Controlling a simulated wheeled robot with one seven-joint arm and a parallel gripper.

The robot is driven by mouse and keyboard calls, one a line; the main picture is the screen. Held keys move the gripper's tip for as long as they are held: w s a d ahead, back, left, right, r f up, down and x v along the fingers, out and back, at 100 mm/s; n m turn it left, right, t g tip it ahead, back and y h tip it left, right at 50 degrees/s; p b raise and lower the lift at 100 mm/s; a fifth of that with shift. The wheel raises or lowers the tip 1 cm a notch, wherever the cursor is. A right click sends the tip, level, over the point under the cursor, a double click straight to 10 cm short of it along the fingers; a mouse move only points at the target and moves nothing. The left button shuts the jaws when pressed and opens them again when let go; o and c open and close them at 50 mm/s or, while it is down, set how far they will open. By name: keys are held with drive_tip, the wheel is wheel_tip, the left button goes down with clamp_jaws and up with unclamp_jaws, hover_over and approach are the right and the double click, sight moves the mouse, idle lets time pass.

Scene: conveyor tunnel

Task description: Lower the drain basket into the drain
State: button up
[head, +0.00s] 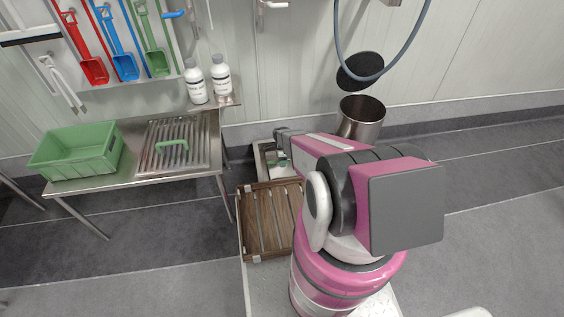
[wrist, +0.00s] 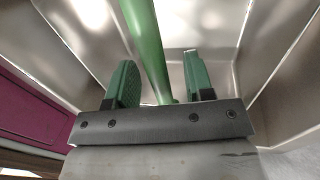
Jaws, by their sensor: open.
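In the wrist view, my gripper (wrist: 160,76) is open, its two green-padded fingers standing apart. A green bar (wrist: 147,45), which looks like the drain basket's handle, runs between the fingers without being gripped. Steel walls (wrist: 76,38) surround it; I cannot tell whether they belong to the basket or the drain. In the head view, my gripper (head: 283,159) reaches down at the floor drain (head: 258,163), a pale rectangular opening beside the wall. My arm hides much of the drain, and the basket cannot be made out there.
A slatted grate with a green handle (head: 172,148) lies on the steel table (head: 140,180) at left, beside a green crate (head: 62,168). A wooden slatted crate (head: 268,222) stands before the drain. A steel bin (head: 361,117) stands by the wall behind my arm.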

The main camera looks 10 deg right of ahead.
drive_tip(key=v, duration=1)
drive_tip(key=shift+r, duration=0.4)
